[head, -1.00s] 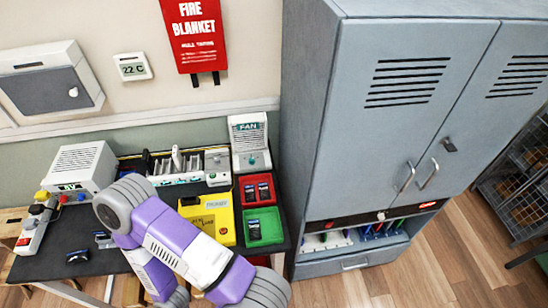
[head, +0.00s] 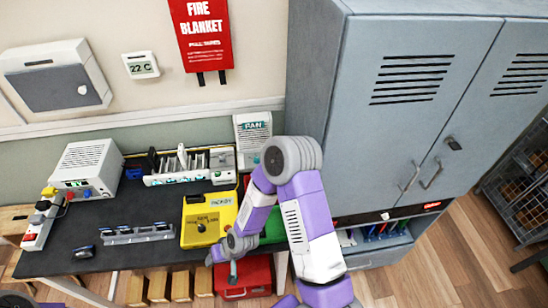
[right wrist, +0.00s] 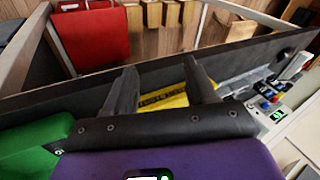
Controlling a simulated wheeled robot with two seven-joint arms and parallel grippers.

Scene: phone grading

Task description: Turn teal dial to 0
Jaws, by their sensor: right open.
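The white FAN unit (head: 253,130) stands at the back right of the table in the head view. My right arm's elbow covers part of its base, so its teal dial is mostly hidden. A small white box (head: 221,170) beside it also shows a small teal spot, too small to read. My right gripper (head: 226,256) is low near the table's front edge, well in front of the FAN unit. Its fingers (right wrist: 160,92) stand apart and empty in the right wrist view. My left gripper is not in view.
A yellow device (head: 196,235) stands beside my right wrist. The green tray (head: 272,230) is partly behind my arm. A red bin (head: 252,273) sits below the front edge. A charging rack (head: 175,178) stands at the back; the grey cabinet (head: 345,130) rises at right.

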